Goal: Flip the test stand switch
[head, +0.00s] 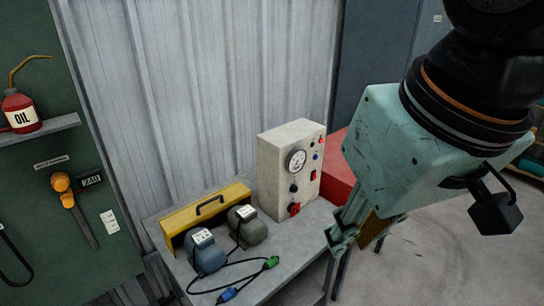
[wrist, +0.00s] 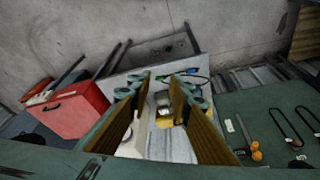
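The test stand (head: 275,168) is a beige upright box on a grey bench, with a round gauge, small lamps and knobs on its front panel. A red rocker-like switch (head: 312,175) sits at the panel's right side, and a red knob (head: 293,209) sits low on it. My gripper (head: 360,238) is to the right of and in front of the panel, pointing down, apart from it. In the wrist view my gripper (wrist: 170,78) has its fingers spread wide with nothing held. A pale part of the stand (wrist: 140,140) shows between the fingers; the switch cannot be made out there.
A yellow toolbox (head: 180,218), two small motor-like units (head: 207,256) (head: 246,228) and a cable with blue and green plugs (head: 271,262) crowd the bench's left side. A red box (head: 338,170) stands behind the stand. Floor at the right is clear.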

